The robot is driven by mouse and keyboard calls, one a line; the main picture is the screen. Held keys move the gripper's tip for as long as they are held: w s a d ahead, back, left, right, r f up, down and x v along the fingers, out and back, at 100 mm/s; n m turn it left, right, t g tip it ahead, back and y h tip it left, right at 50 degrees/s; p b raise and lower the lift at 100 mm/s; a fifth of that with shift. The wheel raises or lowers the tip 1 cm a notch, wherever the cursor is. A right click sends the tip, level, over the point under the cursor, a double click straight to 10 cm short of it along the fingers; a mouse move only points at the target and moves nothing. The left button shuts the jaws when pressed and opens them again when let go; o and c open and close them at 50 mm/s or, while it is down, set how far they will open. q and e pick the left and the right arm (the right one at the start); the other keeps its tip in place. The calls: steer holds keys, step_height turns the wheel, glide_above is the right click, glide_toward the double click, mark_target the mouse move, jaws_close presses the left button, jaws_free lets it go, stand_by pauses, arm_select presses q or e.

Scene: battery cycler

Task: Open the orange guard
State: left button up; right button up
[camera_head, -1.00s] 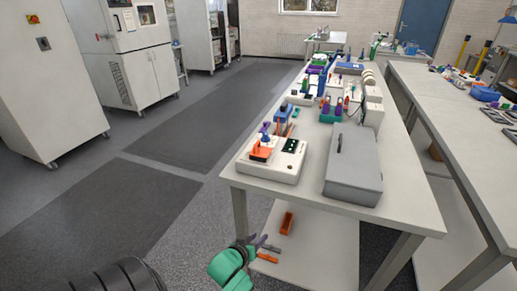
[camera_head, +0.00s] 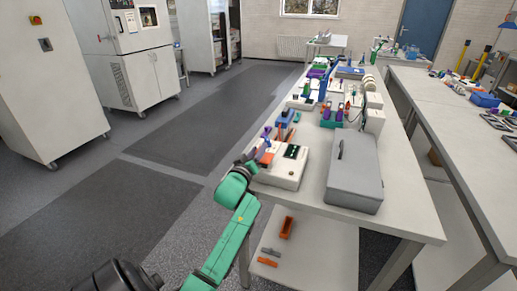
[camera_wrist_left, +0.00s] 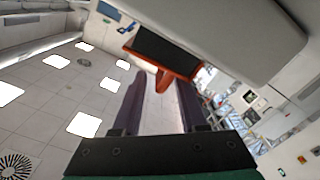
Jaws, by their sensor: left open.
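The orange guard (camera_head: 266,159) is on the front left part of the white battery cycler (camera_head: 275,175), at the near end of the bench; my gripper partly hides it in the head view. In the left wrist view an orange piece with a dark panel (camera_wrist_left: 167,52), which looks like the guard, shows just past the fingertips. My left gripper (camera_head: 256,153) is at the cycler's left side, close by the guard. In the left wrist view its two purple fingers (camera_wrist_left: 160,92) are apart with nothing held between them. Whether they touch the guard I cannot tell. My right gripper is not in view.
A grey lidded box (camera_head: 354,172) stands right of the cycler. Several small devices crowd the bench behind it. An orange bin (camera_head: 287,228) is on the lower shelf (camera_head: 318,255). A second bench (camera_head: 450,115) stands at the right. The floor at left is clear.

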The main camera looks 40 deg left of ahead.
arm_select(q)
steer(key=shift+w+a, duration=0.1)
steer(key=shift+w, duration=0.25)
jaws_close()
